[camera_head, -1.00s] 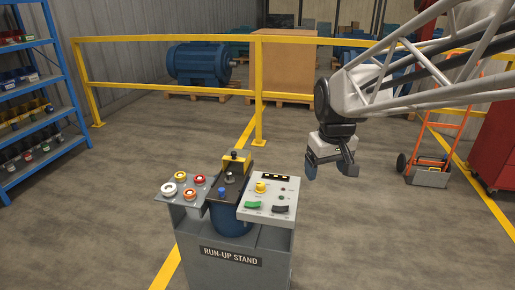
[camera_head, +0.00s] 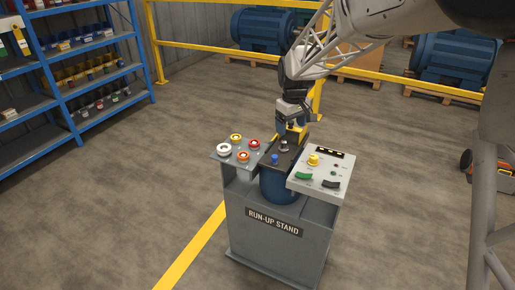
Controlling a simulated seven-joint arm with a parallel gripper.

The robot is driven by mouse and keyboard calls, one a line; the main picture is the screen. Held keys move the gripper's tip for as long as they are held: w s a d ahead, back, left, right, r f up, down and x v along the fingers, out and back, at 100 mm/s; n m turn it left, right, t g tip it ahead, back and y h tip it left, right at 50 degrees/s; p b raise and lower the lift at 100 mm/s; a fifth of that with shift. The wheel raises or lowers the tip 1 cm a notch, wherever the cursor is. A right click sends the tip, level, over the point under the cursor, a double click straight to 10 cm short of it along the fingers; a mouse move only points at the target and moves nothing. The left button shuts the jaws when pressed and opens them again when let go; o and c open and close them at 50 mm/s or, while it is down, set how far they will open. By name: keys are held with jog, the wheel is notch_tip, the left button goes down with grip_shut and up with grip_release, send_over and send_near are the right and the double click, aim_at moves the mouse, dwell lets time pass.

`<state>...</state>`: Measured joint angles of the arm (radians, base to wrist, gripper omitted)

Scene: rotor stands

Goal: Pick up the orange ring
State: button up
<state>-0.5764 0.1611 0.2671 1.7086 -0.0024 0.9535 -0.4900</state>
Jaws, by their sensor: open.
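The orange ring (camera_head: 243,157) sits on the grey side tray (camera_head: 232,161) at the left of the run-up stand (camera_head: 275,241), at the tray's front right. A white ring (camera_head: 224,149), a yellow ring (camera_head: 236,138) and a red ring (camera_head: 254,143) sit close around it. My gripper (camera_head: 291,123) is open, pointing down near the yellow block at the back of the stand. It is to the right of and behind the orange ring, apart from it. Its fingertips are small and partly hard to make out.
A dark centre plate with a blue knob (camera_head: 275,159) lies between the tray and a light control panel (camera_head: 318,175) with a yellow button. Blue shelves (camera_head: 75,60) stand at the left. A yellow railing (camera_head: 190,45) runs behind. The floor around the stand is clear.

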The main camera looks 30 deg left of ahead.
aim_at(243, 155)
jog(key=a+f+n, duration=0.1)
jog(key=a+f, duration=0.2)
jog(key=a, duration=0.3)
jog(key=a+f+n, duration=0.1)
jog(key=a+f, duration=0.3)
jog(key=a, duration=0.2)
jog(key=a+f+n, duration=0.1)
jog(key=a+f, duration=0.3)
jog(key=a, duration=0.2)
jog(key=shift+w+a+n+g, duration=0.3)
jog(key=shift+w+a, duration=0.1)
jog(key=shift+f, duration=1.25)
jog(key=shift+f, duration=2.6)
jog(key=c, duration=1)
jog(key=shift+r, duration=0.1)
jog(key=shift+c, duration=0.3)
